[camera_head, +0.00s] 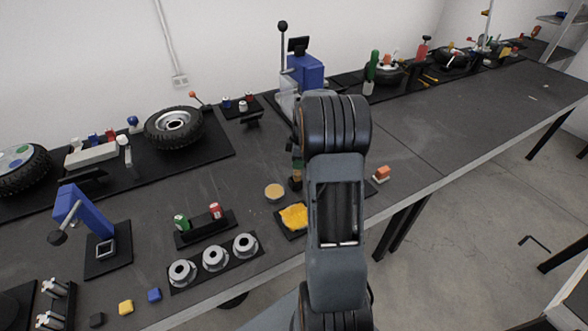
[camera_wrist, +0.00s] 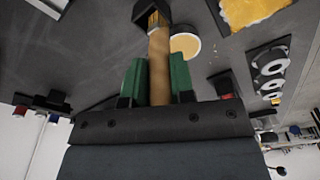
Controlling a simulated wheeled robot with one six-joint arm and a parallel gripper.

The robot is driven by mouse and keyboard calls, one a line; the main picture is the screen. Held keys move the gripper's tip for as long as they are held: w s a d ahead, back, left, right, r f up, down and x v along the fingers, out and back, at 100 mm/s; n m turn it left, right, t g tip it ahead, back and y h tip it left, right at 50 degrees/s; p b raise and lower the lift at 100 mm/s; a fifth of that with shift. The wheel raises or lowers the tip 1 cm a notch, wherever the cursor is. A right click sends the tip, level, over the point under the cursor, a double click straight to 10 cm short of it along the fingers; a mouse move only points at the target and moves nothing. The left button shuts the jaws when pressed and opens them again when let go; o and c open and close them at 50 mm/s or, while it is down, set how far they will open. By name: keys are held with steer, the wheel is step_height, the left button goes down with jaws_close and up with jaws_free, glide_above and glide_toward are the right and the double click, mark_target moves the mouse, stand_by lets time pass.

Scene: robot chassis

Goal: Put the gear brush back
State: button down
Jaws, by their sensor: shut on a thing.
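In the wrist view my gripper (camera_wrist: 158,82) has its two green finger pads closed on the tan wooden handle of the gear brush (camera_wrist: 159,52). The far end of the brush, with a dark part and yellowish streaks, is at the top of that view by a black piece (camera_wrist: 146,12). I cannot tell whether that piece is the brush's head or a separate holder. In the head view my arm hides most of the gripper. A small brown and dark part of the brush or gripper shows just left of the arm, above the bench.
A round tin (camera_head: 275,192) and a yellow cloth (camera_head: 294,217) on a dark mat lie close by. An orange block (camera_head: 381,173) is to the right. Three grey rings (camera_head: 215,257) stand front left, a blue press (camera_head: 304,72) behind. The bench's right part is largely clear.

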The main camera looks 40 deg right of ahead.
steer(key=f+b, duration=0.1)
steer(key=f, duration=0.1)
steer(key=w+f+b, duration=0.1)
steer(key=f, duration=0.1)
steer(key=shift+w+f+b, duration=0.1)
steer(key=shift+f+b, duration=0.2)
steer(key=shift+f, duration=0.05)
steer(key=shift+w, duration=0.1)
steer(key=shift+f, duration=0.15)
steer(key=c, duration=1)
jaws_free()
steer(key=shift+o, duration=0.2)
